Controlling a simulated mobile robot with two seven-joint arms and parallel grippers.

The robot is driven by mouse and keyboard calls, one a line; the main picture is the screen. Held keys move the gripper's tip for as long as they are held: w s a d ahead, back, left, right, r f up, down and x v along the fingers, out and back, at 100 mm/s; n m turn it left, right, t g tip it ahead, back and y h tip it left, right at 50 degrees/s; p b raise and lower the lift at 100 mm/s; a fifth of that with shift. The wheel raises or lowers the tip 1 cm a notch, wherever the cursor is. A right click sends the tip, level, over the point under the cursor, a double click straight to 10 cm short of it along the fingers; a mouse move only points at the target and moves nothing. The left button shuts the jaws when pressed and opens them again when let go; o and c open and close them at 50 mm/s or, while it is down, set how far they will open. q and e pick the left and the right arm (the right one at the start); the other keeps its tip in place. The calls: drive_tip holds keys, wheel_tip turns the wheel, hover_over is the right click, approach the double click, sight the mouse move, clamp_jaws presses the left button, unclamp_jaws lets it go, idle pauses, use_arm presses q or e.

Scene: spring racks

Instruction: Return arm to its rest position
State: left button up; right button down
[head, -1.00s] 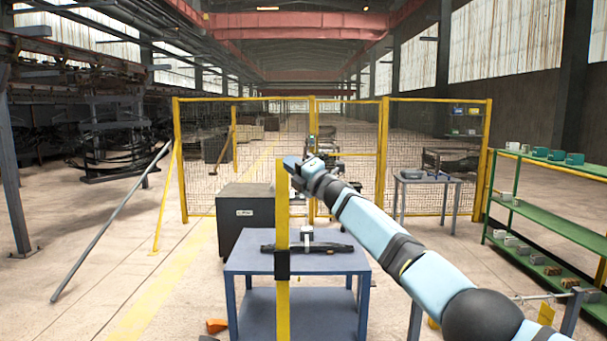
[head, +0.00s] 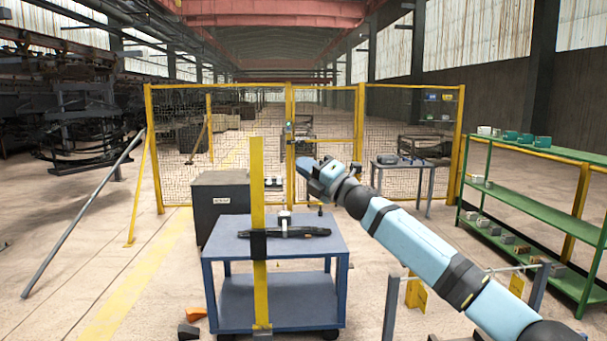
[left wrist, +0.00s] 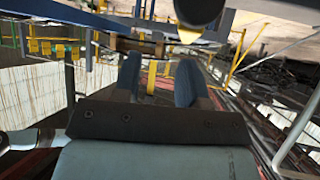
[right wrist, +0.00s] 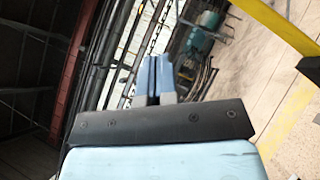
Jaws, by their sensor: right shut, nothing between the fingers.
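My right arm (head: 420,245) comes in from the lower right of the head view, pale blue with dark joints. It reaches toward the middle, above and right of the blue cart. My right gripper (head: 308,170) is at its far end, in the air. In the right wrist view its fingers (right wrist: 156,78) are together with nothing between them. My left gripper (left wrist: 158,82) shows only in the left wrist view. Its two fingers are apart and nothing is between them. The left arm is not in the head view.
A blue cart (head: 226,249) carries a dark long part (head: 305,232). A yellow post (head: 258,190) stands before it. Green shelves (head: 540,206) are at the right, and a grey table (head: 402,164) stands near the yellow mesh fence (head: 240,86). Open floor lies at the left.

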drive_tip(key=s+d+f+m+t+h+p, duration=0.1)
drive_tip(key=s+f+m+h, duration=0.35)
drive_tip(key=f, duration=0.75)
drive_tip(key=s+d+f+m+t+h, duration=0.1)
drive_tip(key=s+f+m, duration=0.65)
drive_tip(key=f, duration=0.45)
drive_tip(key=s+d+f+m+h+p, duration=0.1)
drive_tip(key=s+f+m+h, duration=0.35)
drive_tip(key=f, duration=0.85)
drive_tip(key=s+d+f+m+g+h, duration=0.1)
drive_tip(key=s+d+f+m, duration=0.2)
drive_tip(key=s+f, duration=0.3)
drive_tip(key=s+d+f+m+g+h+p, duration=0.1)
drive_tip(key=s+f+m, duration=0.4)
drive_tip(key=s, duration=1.2)
drive_tip(key=s+d+f+m+g+h+p, duration=0.1)
drive_tip(key=s+d+f+m, duration=0.4)
drive_tip(key=s, duration=0.7)
wheel_tip(320, 180, down, 2)
drive_tip(key=shift+s+d+g+h, duration=0.2)
drive_tip(key=shift+d+g+h, duration=0.3)
drive_tip(key=shift+g, duration=0.7)
